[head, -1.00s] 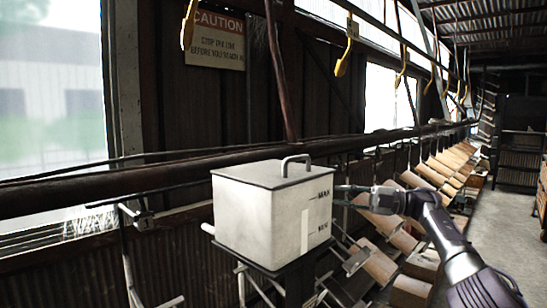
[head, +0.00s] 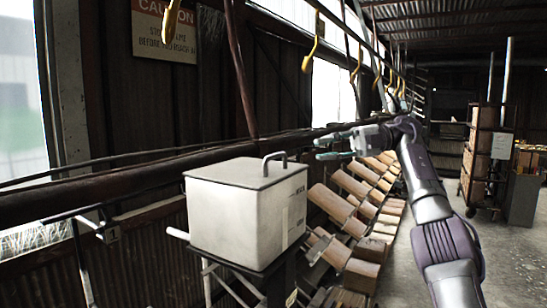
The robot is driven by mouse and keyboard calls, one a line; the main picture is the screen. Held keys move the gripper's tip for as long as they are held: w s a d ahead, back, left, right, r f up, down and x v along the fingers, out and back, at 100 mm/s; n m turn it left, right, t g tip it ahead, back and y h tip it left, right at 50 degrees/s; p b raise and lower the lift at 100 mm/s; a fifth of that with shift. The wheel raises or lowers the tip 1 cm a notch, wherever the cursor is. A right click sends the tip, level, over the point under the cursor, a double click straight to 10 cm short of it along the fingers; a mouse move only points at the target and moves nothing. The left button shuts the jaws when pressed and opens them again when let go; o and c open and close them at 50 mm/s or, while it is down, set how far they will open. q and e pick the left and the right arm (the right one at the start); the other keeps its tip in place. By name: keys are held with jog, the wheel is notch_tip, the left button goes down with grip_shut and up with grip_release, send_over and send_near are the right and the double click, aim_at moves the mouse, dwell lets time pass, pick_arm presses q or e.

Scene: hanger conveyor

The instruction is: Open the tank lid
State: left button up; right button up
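The tank (head: 235,218) is a white box with level marks on its right face, standing upright on a dark stand. Its flat grey lid (head: 232,173) lies closed on top. My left gripper does not show.
A dark horizontal rail (head: 110,178) runs behind the tank. Yellow hooks (head: 309,55) hang from the overhead line. Several tilted boxes (head: 330,203) line the wall at right. A shelf cart (head: 482,160) stands far right, with open floor before it.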

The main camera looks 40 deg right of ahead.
aim_at(279, 156)
jog(key=x, duration=1)
jog(key=shift+w+a+r, duration=0.1)
jog(key=shift+a, duration=0.15)
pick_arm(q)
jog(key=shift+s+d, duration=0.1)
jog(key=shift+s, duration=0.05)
pick_arm(e)
jog(key=shift+w+a, duration=0.3)
jog(key=shift+a, duration=0.3)
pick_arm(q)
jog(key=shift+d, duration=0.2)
pick_arm(e)
jog(key=shift+a, duration=0.1)
grip_shut()
jog(key=shift+w, duration=0.1)
